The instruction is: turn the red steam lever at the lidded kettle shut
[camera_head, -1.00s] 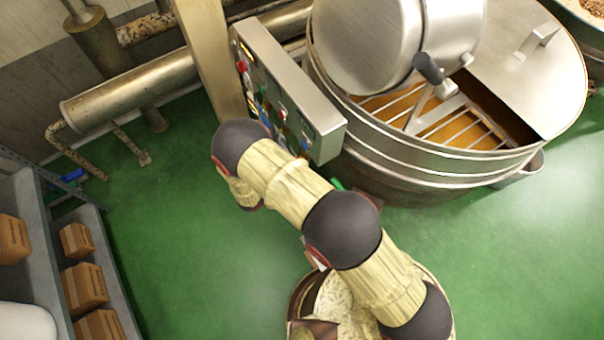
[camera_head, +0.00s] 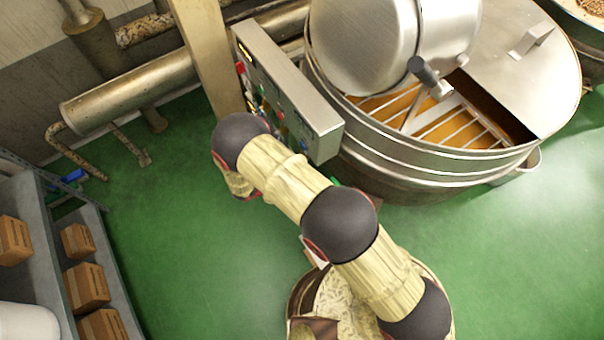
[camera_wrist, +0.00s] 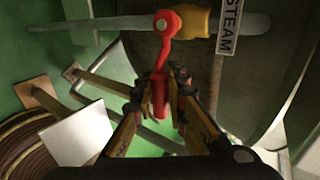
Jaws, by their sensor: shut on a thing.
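The red steam lever (camera_wrist: 163,62) shows in the wrist view, hanging down from a brass valve (camera_wrist: 192,22) on a grey pipe (camera_wrist: 110,23). A sign reading STEAM (camera_wrist: 230,26) is beside the valve. My gripper (camera_wrist: 160,92) is shut on the lower, handle end of the lever, one finger on each side. The lever lies across the line of the pipe, slightly tilted. In the head view the lidded kettle (camera_head: 420,170) stands at the upper right, with its lid partly open over a grid. My own arm hides the lever and gripper there.
A control panel box (camera_head: 290,95) stands close to my arm at the kettle's left. A large pipe (camera_head: 130,90) runs along the wall. Shelves with cardboard boxes (camera_head: 85,285) are at the left. Green floor (camera_head: 170,230) is free between shelves and arm.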

